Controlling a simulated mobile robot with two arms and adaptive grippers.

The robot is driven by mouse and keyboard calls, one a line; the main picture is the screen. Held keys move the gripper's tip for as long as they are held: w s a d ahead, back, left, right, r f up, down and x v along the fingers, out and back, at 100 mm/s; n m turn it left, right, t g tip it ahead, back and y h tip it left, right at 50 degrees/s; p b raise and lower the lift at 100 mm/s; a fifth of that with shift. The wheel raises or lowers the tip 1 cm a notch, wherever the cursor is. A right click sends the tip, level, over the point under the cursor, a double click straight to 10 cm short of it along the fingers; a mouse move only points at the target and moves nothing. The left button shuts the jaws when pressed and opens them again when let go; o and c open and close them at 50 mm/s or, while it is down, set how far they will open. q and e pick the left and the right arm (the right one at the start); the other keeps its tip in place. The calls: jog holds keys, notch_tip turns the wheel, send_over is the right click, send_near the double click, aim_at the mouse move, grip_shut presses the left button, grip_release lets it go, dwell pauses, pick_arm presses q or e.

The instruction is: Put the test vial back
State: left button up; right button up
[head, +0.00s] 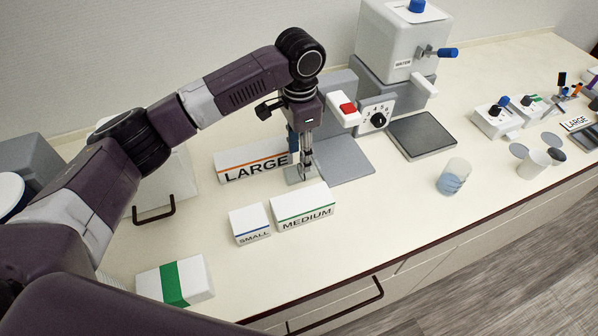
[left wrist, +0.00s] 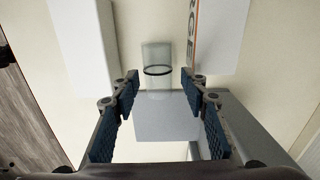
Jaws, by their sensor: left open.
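A clear vial (left wrist: 157,55) with a dark ring shows in the left wrist view, just beyond and between the fingertips. In the head view the spot is largely hidden by my left gripper (head: 306,168), which points down between the LARGE box (head: 236,173) and the MEDIUM box (head: 303,212). The left gripper's blue-padded fingers (left wrist: 160,82) are apart, with nothing clamped between them. I cannot tell whether the fingertips reach around the vial's top. My right gripper is not in view.
A SMALL box (head: 249,225) stands beside the MEDIUM box. A grey plate (head: 346,163) lies right of my gripper, by a dispenser with a red switch (head: 347,108). A beaker (head: 453,178) stands farther right. A green-striped box (head: 175,283) is at front left. The front counter middle is clear.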

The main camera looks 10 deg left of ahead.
pick_arm(q)
jog(key=f+p, duration=0.1)
jog(key=f, duration=0.3)
jog(key=shift+s+d+f+p, duration=0.1)
jog(key=shift+s+f+p, duration=0.15)
jog(key=shift+p, duration=0.15)
jog(key=shift+f, duration=0.25)
jog(key=shift+w+f, duration=0.1)
jog(key=shift+f, duration=0.05)
jog(key=c, duration=1.1)
jog(key=shift+o, duration=0.2)
